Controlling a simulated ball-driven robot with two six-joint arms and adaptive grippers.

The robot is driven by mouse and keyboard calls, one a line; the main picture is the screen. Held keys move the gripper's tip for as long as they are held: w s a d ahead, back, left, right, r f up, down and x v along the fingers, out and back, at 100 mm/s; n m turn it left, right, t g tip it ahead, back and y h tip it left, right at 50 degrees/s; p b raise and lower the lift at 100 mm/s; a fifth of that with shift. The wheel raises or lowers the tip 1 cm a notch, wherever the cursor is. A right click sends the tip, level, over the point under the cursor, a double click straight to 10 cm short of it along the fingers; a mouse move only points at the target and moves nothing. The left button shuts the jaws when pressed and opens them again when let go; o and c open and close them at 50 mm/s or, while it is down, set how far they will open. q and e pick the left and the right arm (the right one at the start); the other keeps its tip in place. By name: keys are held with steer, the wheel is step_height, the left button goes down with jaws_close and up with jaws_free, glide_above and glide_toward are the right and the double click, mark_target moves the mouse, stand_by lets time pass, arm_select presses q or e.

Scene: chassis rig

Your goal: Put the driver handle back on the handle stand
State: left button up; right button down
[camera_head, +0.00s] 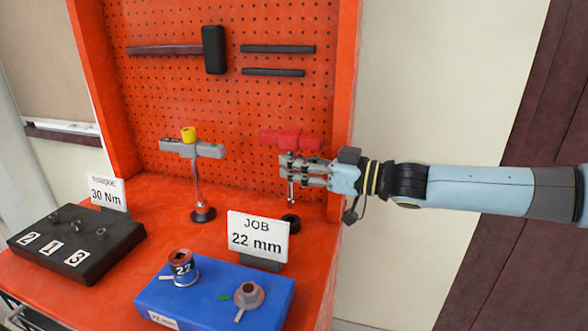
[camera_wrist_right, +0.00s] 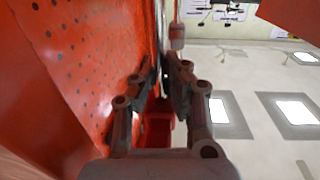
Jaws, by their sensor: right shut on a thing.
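A red T-shaped driver handle (camera_head: 291,140) is at my right gripper (camera_head: 284,168), in front of the pegboard. My right gripper comes in from the right and is shut on it, just below the red crossbar. I cannot tell whether the shaft touches the base. In the right wrist view red material (camera_wrist_right: 158,130) shows between the two fingers (camera_wrist_right: 162,88). My left gripper is not in view.
A grey crossbar tool (camera_head: 192,149) with a yellow top stands upright left of my gripper. The JOB 22 mm sign (camera_head: 258,236) stands in front of the black base. A blue block (camera_head: 215,300) and a black numbered block (camera_head: 75,245) lie on the orange bench.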

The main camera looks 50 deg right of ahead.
mark_target(294, 198)
steer(key=shift+f+b, duration=2)
steer(key=shift+f, duration=0.35)
steer(key=c, duration=1.4)
jaws_free()
steer(key=shift+f, duration=0.1)
steer(key=shift+s, duration=0.1)
steer(key=v, duration=1.1)
steer(key=shift+s+d, duration=0.2)
steer(key=shift+s, duration=0.15)
